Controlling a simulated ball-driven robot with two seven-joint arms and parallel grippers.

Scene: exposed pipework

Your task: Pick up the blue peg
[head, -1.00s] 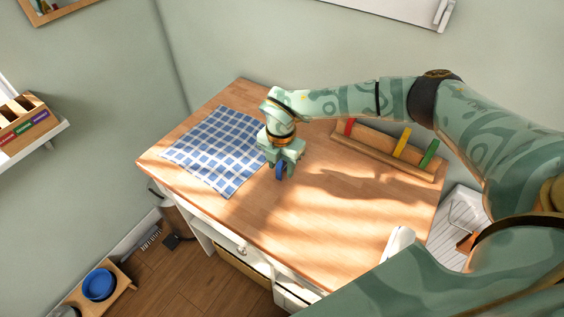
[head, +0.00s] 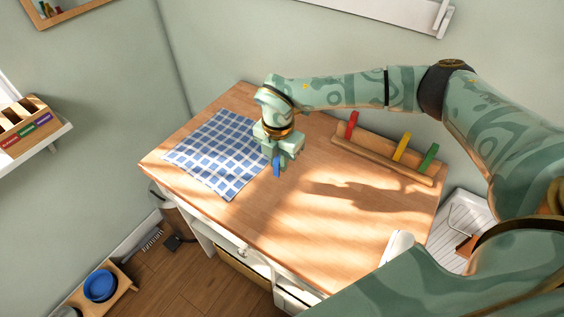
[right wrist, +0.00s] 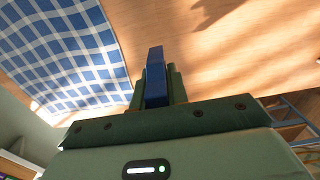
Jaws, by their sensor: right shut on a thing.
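The blue peg (head: 277,166) is in my right gripper (head: 277,158), above the wooden table beside the checked cloth. In the right wrist view the blue peg (right wrist: 155,77) stands out between the fingers of my right gripper (right wrist: 156,90), which is shut on it. The fingers hide part of the peg. I cannot tell exactly how high its lower end is above the tabletop. My left gripper is not in view.
A wooden rack (head: 375,154) with a red peg (head: 352,124), a yellow peg (head: 401,147) and a green peg (head: 429,157) stands along the table's back right. A blue-and-white checked cloth (head: 217,152) lies at the left. The wooden tabletop (head: 290,230) is bare in front.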

